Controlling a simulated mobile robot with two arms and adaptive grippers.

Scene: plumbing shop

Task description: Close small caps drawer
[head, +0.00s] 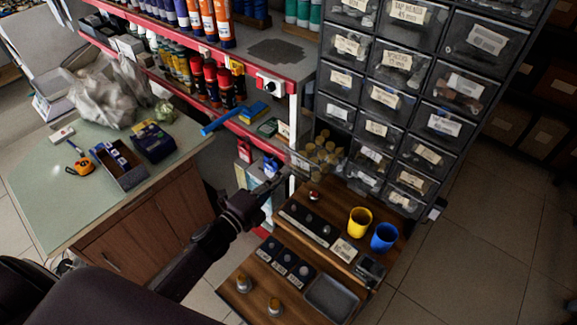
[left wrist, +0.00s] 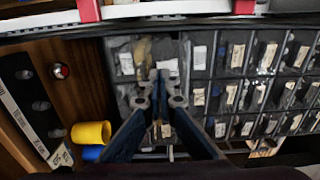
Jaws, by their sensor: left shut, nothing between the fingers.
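A clear drawer holding several yellowish caps (head: 322,152) sticks out at the lower left of the dark drawer cabinet (head: 412,60) in the head view. I cannot read its label. In the left wrist view the beige contents (left wrist: 162,50) show just beyond my fingertips. My left gripper (head: 284,174) is shut and empty, to the left of and slightly below the pulled-out drawer. In the left wrist view its fingers (left wrist: 160,82) point at the drawer area and hide part of it. I cannot tell whether they touch the drawer. My right gripper is not in view.
Below the cabinet, a wooden stepped stand (head: 330,252) holds a yellow cup (head: 359,222), a blue cup (head: 384,237) and small fittings. A red-edged shelf (head: 190,98) with bottles is at the left of the cabinet. A green-topped counter (head: 60,205) stands far left.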

